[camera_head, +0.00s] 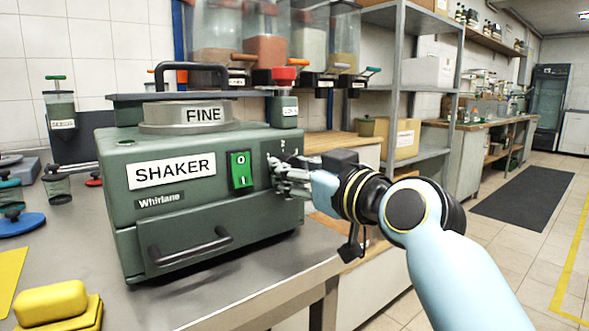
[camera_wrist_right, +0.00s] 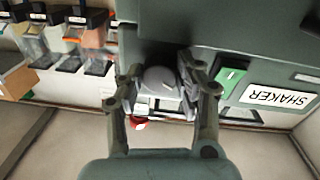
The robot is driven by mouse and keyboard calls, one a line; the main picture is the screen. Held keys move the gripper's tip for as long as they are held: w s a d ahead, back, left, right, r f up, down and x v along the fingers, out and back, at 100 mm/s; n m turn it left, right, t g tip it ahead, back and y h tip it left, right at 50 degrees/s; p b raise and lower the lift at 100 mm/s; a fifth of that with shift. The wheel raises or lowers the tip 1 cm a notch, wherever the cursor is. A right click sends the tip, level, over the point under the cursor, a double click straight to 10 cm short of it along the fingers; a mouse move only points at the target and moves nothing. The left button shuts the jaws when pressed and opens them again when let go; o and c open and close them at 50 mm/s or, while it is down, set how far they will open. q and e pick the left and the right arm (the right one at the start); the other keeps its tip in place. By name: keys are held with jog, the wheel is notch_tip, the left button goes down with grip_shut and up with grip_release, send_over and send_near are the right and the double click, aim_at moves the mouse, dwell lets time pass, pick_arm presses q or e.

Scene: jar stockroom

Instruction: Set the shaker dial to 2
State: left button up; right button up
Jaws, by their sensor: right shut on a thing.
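The shaker (camera_head: 210,190) is a dark green box on the metal bench, with a SHAKER label and a green switch (camera_head: 241,169) on its front. Its dial (camera_wrist_right: 160,80) is a round grey knob with a pale pointer line, seen in the right wrist view. My right gripper (camera_head: 279,172) reaches the shaker's front right of the switch; in the right wrist view its fingers (camera_wrist_right: 163,88) are closed around the dial. In the head view the gripper hides most of the dial and its scale, so I cannot read the setting. My left gripper is not in view.
A FINE sieve lid (camera_head: 186,117) sits on top of the shaker under a black handle. A drawer handle (camera_head: 190,247) sticks out at the front. Yellow sponges (camera_head: 50,302) lie at the front left. Grey shelving (camera_head: 405,90) stands behind; the aisle at right is open.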

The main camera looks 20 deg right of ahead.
pick_arm(q)
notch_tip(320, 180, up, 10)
jog(key=p, duration=1)
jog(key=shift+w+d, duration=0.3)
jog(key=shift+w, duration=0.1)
pick_arm(e)
jog(key=shift+r+m+g+y, duration=0.15)
jog(key=shift+m+g+y, duration=0.15)
jog(key=shift+m, duration=5.4)
pick_arm(q)
jog(key=shift+p, duration=0.3)
pick_arm(e)
jog(key=o, duration=1.2)
jog(key=shift+c, duration=0.2)
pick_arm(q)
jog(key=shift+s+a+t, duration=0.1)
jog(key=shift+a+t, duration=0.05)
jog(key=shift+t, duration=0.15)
